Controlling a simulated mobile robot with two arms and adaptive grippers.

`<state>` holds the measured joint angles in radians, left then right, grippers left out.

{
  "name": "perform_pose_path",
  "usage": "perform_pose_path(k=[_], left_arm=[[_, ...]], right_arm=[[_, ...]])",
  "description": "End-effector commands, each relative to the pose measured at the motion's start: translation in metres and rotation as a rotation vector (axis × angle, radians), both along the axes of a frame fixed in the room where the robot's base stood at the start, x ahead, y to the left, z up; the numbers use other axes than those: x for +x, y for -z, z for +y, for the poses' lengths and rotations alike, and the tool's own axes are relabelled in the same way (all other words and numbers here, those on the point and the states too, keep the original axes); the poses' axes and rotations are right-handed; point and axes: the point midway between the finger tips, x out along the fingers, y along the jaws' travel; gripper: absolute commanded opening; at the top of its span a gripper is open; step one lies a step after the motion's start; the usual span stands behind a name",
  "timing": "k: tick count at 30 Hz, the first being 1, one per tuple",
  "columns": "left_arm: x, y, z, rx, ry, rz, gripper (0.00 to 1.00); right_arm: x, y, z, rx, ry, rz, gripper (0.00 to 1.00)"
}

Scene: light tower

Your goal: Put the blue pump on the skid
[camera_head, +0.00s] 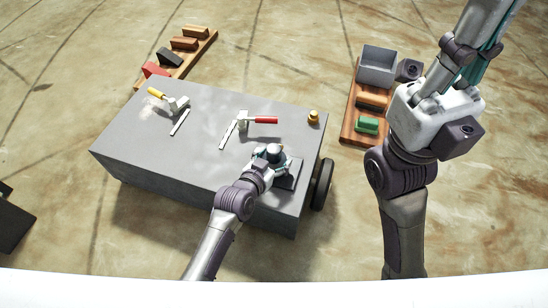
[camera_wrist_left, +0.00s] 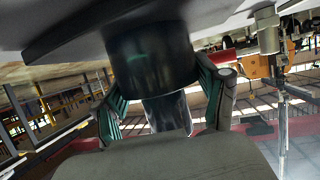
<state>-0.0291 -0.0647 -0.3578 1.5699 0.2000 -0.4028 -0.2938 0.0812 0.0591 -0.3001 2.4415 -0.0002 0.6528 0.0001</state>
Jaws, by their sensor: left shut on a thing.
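My left gripper (camera_head: 272,153) is over the right front part of the grey cart top (camera_head: 205,155). It is shut on a dark cylinder, taken to be the pump (camera_head: 275,149), whose blue colour is not clear. In the left wrist view the dark cylinder (camera_wrist_left: 150,62) stands between green-edged fingers. A dark flat plate (camera_head: 291,174) lies just beside and below the gripper; whether the cylinder touches it is hidden. I cannot tell for sure which thing is the skid.
A yellow-handled clamp (camera_head: 170,101) and a red-handled clamp (camera_head: 255,120) lie on the cart top. Wooden boards with blocks lie on the floor at the left (camera_head: 195,54) and right (camera_head: 352,125). A grey bin (camera_head: 377,66) stands on the right one.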

Motion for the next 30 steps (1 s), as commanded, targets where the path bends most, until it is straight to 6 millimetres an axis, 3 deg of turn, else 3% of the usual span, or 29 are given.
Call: perform_pose_path(k=[3,4,8,20,22,30], left_arm=[[0.002,-0.002,-0.001,-0.004,-0.001,-0.01,0.03],[0.0,0.003,0.0,0.0,0.0,0.0,0.74],[0.0,0.002,0.0,0.0,0.0,0.0,0.96],[0.0,-0.001,0.0,-0.001,0.0,0.0,0.98],[-0.006,-0.004,0.003,0.001,0.0,0.003,0.98],[-0.051,-0.028,0.026,0.002,0.001,0.003,0.98]], right_arm=[[0.0,0.0,0.0,0.0,0.0,0.0,0.0],[0.0,0.0,0.0,-0.001,0.0,-0.001,0.0],[0.0,0.0,0.0,-0.001,0.0,-0.001,0.0],[0.0,-0.001,0.0,0.0,0.0,-0.002,0.0],[-0.001,-0.006,0.0,0.001,-0.001,-0.004,0.0],[0.004,0.011,-0.003,0.009,-0.005,0.109,0.0]])
